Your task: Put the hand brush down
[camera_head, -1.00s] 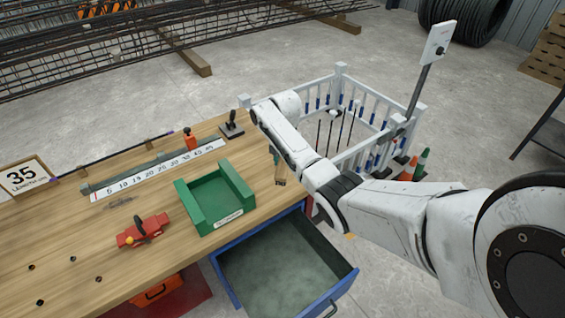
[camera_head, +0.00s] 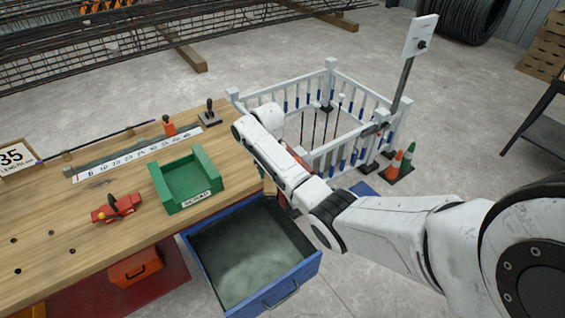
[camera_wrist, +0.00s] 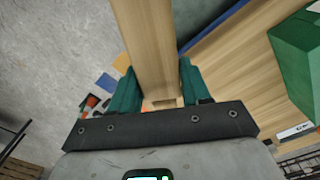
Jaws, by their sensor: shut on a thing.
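The hand brush shows as a long pale wooden piece (camera_wrist: 148,45) in the wrist view; its bristles are not visible there. My gripper (camera_wrist: 157,88), with green fingers on either side, is shut on it. In the head view my arm hides most of the gripper, and a small wooden part of the brush (camera_head: 269,187) shows beneath the wrist, beside the bench's right edge. The gripper is to the right of the green tray (camera_head: 172,206) on the workbench (camera_head: 90,250).
An open blue drawer (camera_head: 295,272) sticks out below the tray. A red tool (camera_head: 117,207), a length scale (camera_head: 135,160) and an orange bottle (camera_head: 168,127) are on the bench. A white fence (camera_head: 331,80) and cones (camera_head: 393,165) stand beyond the arm.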

